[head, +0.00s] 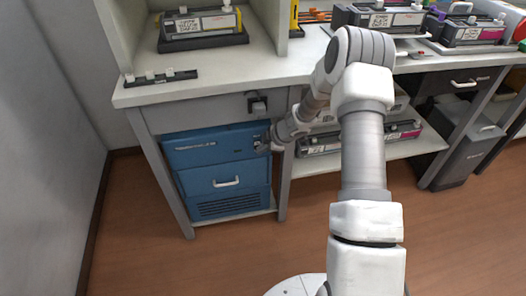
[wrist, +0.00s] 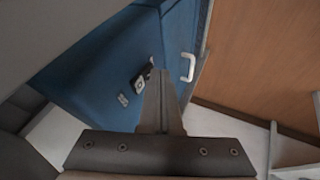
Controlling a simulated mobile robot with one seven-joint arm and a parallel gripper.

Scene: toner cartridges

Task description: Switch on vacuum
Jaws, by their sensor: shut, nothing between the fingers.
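The blue vacuum unit (head: 215,162) stands on a low shelf under the left end of the bench; it also fills much of the wrist view (wrist: 95,70). Its front has a white handle (head: 226,182), also visible in the wrist view (wrist: 187,67), and a vented lower part. A small dark switch with a light plate (wrist: 139,83) is on its front. My gripper (wrist: 160,73) is shut and empty, its tips right beside the switch; I cannot tell whether they touch it. In the head view my gripper (head: 266,146) is at the unit's upper right.
A dark box (head: 257,104) is mounted on the bench edge above the unit. The bench leg (head: 284,185) is close on the right. A toner cartridge (head: 340,140) lies on the shelf right of it. The floor (head: 190,265) in front is clear.

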